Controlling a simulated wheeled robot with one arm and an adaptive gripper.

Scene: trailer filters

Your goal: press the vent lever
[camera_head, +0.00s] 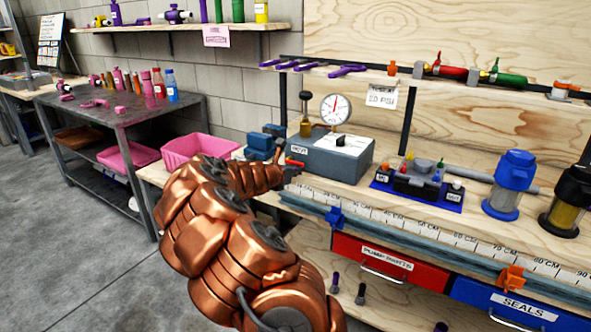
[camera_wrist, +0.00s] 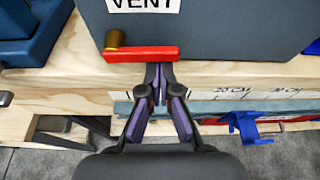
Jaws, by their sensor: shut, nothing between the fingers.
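The vent lever is a red bar (camera_wrist: 142,54) with a brass pivot at its left end, on the front of a grey box (camera_wrist: 210,30) labelled VENT. In the head view the lever (camera_head: 294,163) shows small at the left of the grey box (camera_head: 335,155), beside my arm. My gripper (camera_wrist: 158,72) is shut and empty. Its fingertips are at the right half of the lever, at its lower edge in the wrist view; I cannot tell whether they touch it. In the head view my arm hides most of the gripper.
A pressure gauge (camera_head: 336,109) stands on the box. Blue blocks (camera_head: 262,145) sit to its left. A ruler strip (camera_head: 430,228) runs along the bench front, with a blue clip (camera_head: 334,216) on it. A pink bin (camera_head: 199,150) and a small blue tray (camera_head: 417,192) are nearby.

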